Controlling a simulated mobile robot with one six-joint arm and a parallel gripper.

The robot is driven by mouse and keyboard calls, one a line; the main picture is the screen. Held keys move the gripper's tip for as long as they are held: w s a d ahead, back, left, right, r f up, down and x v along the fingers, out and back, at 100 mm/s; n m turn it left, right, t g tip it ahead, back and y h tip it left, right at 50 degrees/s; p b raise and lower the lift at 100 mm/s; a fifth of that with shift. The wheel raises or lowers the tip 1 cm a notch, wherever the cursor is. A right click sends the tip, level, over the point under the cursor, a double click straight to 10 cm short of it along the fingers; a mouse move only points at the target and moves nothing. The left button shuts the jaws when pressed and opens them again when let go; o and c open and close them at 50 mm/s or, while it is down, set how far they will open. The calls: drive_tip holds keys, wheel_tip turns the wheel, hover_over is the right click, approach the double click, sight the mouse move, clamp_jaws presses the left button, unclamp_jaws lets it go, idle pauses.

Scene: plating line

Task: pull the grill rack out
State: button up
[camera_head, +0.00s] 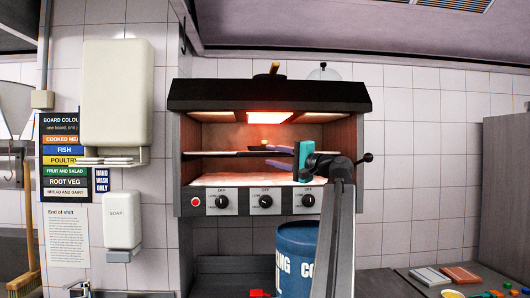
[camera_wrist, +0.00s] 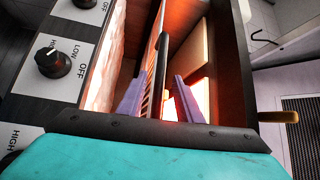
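The grill (camera_head: 180,150) is a dark, open-fronted box on the wall, glowing orange inside. Its grill rack (camera_head: 215,153) lies level across the middle of the opening and looks to be inside it. My gripper (camera_head: 279,156), on a teal mount, reaches the front of the opening right of centre. In the wrist view, my gripper's (camera_wrist: 160,97) two purple fingers are spread, one on each side of the rack's dark front bar (camera_wrist: 162,62). Gaps show between bar and fingers, so it looks ungripped. My arm hides the right end of the rack.
Control knobs (camera_head: 265,201) line the panel below the opening. A blue drum (camera_head: 296,255) stands below the grill. A soap dispenser (camera_head: 122,220) hangs at left. Boards and small coloured items lie on the counter (camera_head: 385,284) at right. A wooden handle (camera_head: 274,68) sticks up on the grill's top.

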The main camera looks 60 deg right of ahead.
sight(268, 154)
drive_tip(key=shift+p+x, duration=0.55)
drive_tip(key=shift+x, duration=1.7)
clamp_jaws()
